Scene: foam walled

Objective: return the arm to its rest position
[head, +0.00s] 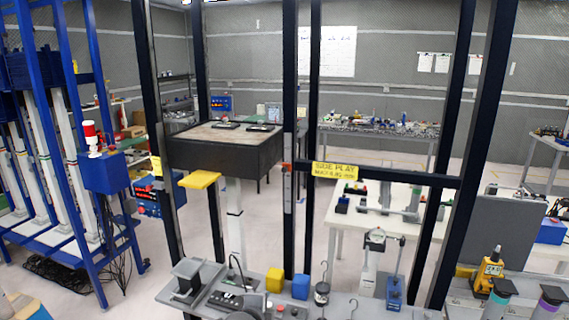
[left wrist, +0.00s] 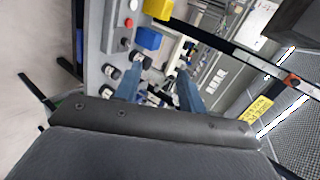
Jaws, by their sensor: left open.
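My left gripper (left wrist: 158,82) shows in the left wrist view with its two blue-grey fingers apart. No object is seen held between them. Behind the fingers are a grey bench top with knobs and a blue block (left wrist: 148,39). I cannot clearly make out either gripper in the head view, and my right gripper shows in neither view.
Dark upright posts and a crossbar with a yellow sign (head: 335,171) stand ahead. A grey bench (head: 205,297) in front carries a yellow block (head: 274,280), a blue block (head: 300,287) and hooked weights. A blue rack (head: 104,172) stands left. Floor shows between.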

